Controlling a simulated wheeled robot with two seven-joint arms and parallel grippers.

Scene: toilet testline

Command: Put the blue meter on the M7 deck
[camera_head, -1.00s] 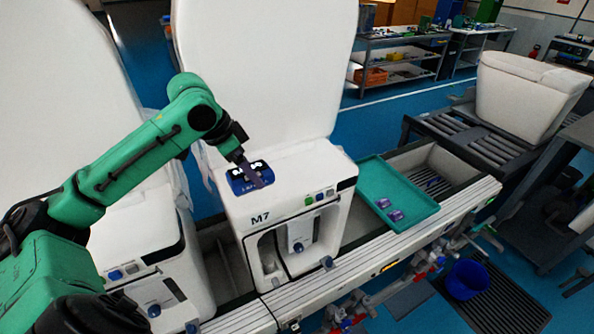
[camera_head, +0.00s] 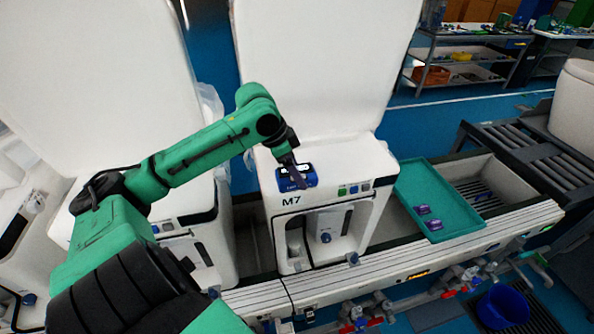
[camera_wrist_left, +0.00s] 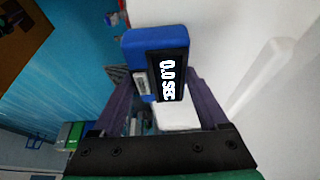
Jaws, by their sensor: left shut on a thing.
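The blue meter (camera_head: 296,178) is at the top deck of the white M7 unit (camera_head: 283,223), behind the M7 label. My left gripper (camera_head: 297,172) reaches down to it from the left and is shut on it. In the left wrist view the blue meter (camera_wrist_left: 155,40) sits between the purple fingers (camera_wrist_left: 155,100), its display reading "0.0 SEC". The white deck lies close below it; whether the meter touches the deck I cannot tell. My right gripper does not show.
A teal tray (camera_head: 409,180) with two purple pieces (camera_head: 428,217) is right of the M7 unit. A tall white lid panel (camera_head: 320,70) stands behind the deck. Another white unit (camera_head: 190,215) is on the left. A blue bucket (camera_head: 503,308) is at the lower right.

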